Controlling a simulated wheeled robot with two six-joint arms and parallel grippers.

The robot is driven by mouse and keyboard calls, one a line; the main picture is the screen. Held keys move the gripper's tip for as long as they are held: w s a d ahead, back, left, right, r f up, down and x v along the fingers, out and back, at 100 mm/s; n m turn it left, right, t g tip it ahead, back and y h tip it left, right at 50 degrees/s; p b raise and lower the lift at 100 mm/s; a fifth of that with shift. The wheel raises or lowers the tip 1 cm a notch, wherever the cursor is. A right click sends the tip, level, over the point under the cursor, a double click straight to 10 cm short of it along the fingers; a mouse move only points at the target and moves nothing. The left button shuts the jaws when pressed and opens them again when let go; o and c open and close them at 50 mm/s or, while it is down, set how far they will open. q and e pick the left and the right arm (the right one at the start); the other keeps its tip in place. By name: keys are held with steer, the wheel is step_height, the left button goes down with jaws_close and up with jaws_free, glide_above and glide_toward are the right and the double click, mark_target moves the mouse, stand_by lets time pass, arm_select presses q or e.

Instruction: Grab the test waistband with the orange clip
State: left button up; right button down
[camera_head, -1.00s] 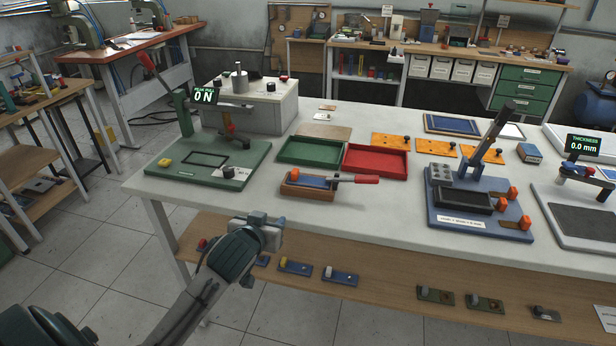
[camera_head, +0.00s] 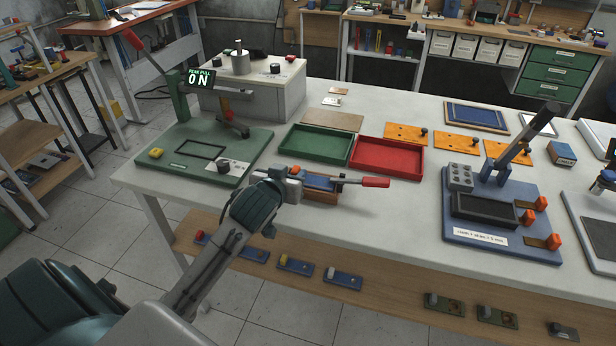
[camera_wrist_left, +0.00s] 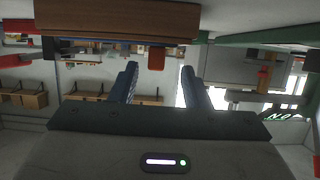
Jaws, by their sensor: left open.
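A blue strip (camera_head: 320,183) lies on a small wooden block near the table's front edge, with a red-handled tool (camera_head: 372,182) reaching out to the right. I cannot tell for sure that this strip is the waistband. My left gripper (camera_head: 298,179) is at the block's left end and hides part of it. In the left wrist view its two fingers (camera_wrist_left: 159,82) are apart with nothing held between them. My right gripper is out of view.
A green pull stand (camera_head: 215,150) reads "ON" at left. Green (camera_head: 313,160) and red (camera_head: 388,172) trays stand behind the block. A blue fixture (camera_head: 485,240) with orange clamps (camera_head: 541,203) stands at right. Bare white tabletop (camera_head: 400,222) lies between block and fixture.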

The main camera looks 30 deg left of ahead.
mark_target(297, 168)
arm_select(q)
steer(key=x, duration=0.1)
steer(key=p+x, duration=0.1)
steer(key=x, duration=0.3)
steer(key=shift+w+d, duration=0.15)
steer(key=shift+d, duration=0.1)
steer(key=shift+w+f, duration=0.15)
steer(key=shift+a, duration=0.1)
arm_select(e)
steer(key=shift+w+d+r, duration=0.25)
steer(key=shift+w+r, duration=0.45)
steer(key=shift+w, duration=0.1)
arm_select(q)
steer(key=c, duration=0.7)
jaws_close()
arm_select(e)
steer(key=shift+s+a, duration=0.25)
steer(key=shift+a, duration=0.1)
